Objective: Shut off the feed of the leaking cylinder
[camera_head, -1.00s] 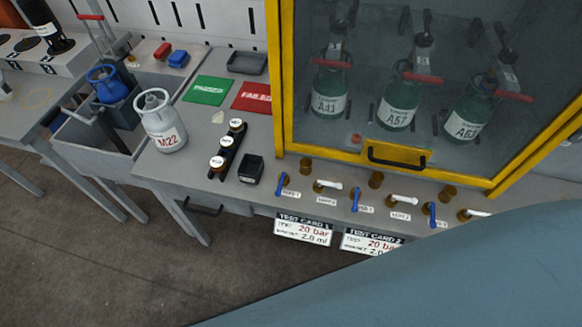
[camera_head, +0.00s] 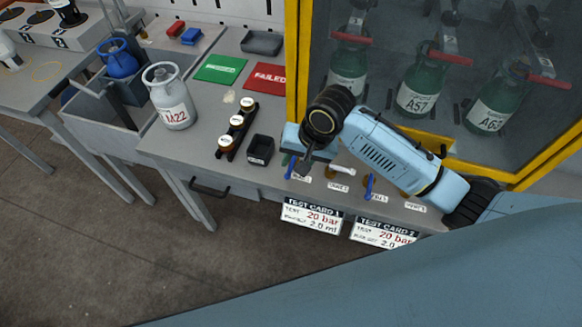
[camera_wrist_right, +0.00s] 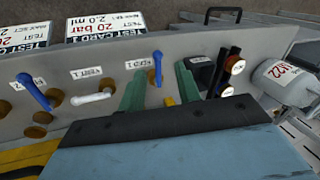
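Three green cylinders stand behind the glass of a yellow-framed cabinet: a left one (camera_head: 348,84), a middle one marked A57 (camera_head: 419,97) and a right one (camera_head: 490,110). Which one leaks I cannot tell. Below them the bench front has blue feed handles and white vent handles. The first feed handle (camera_head: 290,168), labelled FEED 1, also shows in the right wrist view (camera_wrist_right: 157,66). My right gripper (camera_wrist_right: 160,80) is open, its green fingers on either side of that handle in the picture; contact is not visible. The second feed handle (camera_head: 369,187) is to the right. My left gripper is not in view.
The first vent handle (camera_head: 341,170) lies just right of the first feed handle. Test cards (camera_head: 311,214) hang below the bench edge. The cabinet frame (camera_head: 298,60) rises behind.

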